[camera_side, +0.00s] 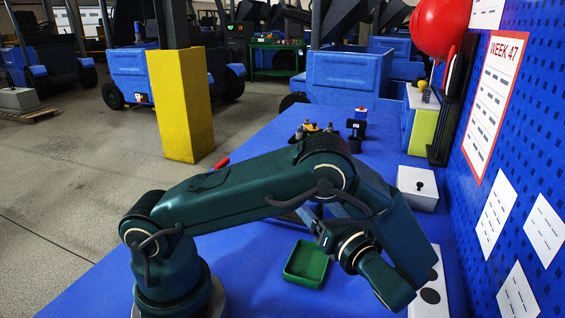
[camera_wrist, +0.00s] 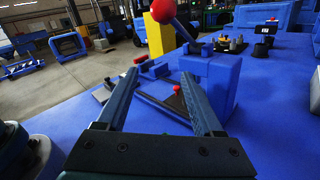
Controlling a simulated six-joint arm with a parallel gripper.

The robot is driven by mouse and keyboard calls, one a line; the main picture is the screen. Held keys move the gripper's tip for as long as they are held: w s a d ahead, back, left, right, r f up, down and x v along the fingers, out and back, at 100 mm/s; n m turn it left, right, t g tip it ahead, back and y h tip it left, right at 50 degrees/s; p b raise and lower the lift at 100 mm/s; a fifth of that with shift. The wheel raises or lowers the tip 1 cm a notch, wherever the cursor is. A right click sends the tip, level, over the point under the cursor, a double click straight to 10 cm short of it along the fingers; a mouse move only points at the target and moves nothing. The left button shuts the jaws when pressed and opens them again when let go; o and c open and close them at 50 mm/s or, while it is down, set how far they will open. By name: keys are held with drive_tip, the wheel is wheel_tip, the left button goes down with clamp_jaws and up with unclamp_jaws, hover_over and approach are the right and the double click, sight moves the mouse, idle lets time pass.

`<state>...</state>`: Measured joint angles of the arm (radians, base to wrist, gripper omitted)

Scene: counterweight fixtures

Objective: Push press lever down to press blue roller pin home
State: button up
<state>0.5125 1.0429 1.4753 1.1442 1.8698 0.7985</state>
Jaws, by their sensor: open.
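In the wrist view the press lever (camera_wrist: 184,32) is a dark bar with a large red ball knob (camera_wrist: 163,11) at its raised upper end. It slants down to the right toward a blue block-shaped fixture (camera_wrist: 212,80). My gripper (camera_wrist: 159,73) is open, its two dark fingers spread with nothing held between them. The lever knob appears above and beyond the fingertips, apart from them. The blue roller pin cannot be made out. In the side view my arm hides most of the fixture.
A dark plate with a small red knob (camera_wrist: 176,88) lies beyond the fingers. A green tray (camera_side: 306,263) sits on the blue table (camera_side: 250,165). A grey box (camera_side: 417,187) stands near the blue pegboard wall (camera_side: 540,85). A yellow post (camera_side: 181,105) stands beyond the table.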

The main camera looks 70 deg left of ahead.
drive_tip(key=d, duration=0.4)
drive_tip(key=shift+d, duration=0.2)
drive_tip(key=w+a+r+n, duration=0.1)
drive_tip(key=a+r, duration=0.6)
drive_tip(key=a, duration=0.5)
drive_tip(key=shift+w+a, duration=0.15)
drive_tip(key=shift+a, duration=0.15)
clamp_jaws()
drive_tip(key=shift+d+f, duration=0.1)
idle(1.0)
